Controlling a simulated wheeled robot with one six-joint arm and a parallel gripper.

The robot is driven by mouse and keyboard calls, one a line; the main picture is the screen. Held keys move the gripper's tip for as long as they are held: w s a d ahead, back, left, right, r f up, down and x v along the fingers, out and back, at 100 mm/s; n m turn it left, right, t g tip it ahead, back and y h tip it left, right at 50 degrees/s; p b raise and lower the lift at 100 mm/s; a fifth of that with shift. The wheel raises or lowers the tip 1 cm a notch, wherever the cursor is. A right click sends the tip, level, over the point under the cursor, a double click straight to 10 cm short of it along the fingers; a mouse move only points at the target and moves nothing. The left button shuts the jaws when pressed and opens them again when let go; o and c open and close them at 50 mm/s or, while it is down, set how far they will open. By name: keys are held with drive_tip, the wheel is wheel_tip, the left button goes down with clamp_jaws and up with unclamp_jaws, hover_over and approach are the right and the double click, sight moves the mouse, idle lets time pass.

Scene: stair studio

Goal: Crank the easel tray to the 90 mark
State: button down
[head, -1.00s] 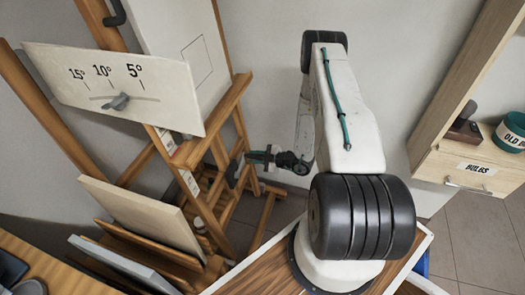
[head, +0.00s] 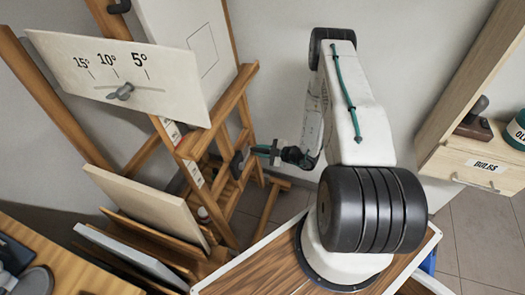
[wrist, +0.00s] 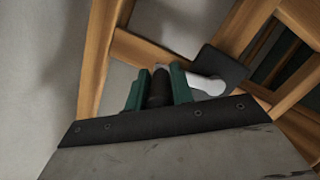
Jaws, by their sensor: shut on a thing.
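The wooden easel (head: 222,110) stands left of my arm. A crossbar (head: 232,102), possibly its tray, runs across the frame; I cannot tell for certain. White strips (head: 193,173) are on the easel, their print too small to read, so no 90 mark is legible. A dark crank plate (head: 239,162) shows at the easel's right side and in the wrist view (wrist: 221,68). My gripper (head: 275,152) is beside it. In the wrist view, its green fingers are shut on a dark cylindrical crank grip (wrist: 160,90). A pale cylinder (wrist: 205,85) lies beside the right finger.
Panels (head: 150,205) lean low at the easel. A drawer labelled BULBS (head: 485,166) is at right. Open floor (head: 455,225) shows below it.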

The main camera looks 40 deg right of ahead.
drive_tip(key=c, duration=1.2)
unclamp_jaws()
drive_tip(key=shift+s+a+f, duration=0.1)
drive_tip(key=shift+s+a, duration=0.05)
drive_tip(key=shift+a, duration=0.35)
drive_tip(key=shift+s+d, duration=0.1)
drive_tip(key=shift+d, duration=0.3)
drive_tip(key=v, duration=0.7)
drive_tip(key=shift+s, duration=0.2)
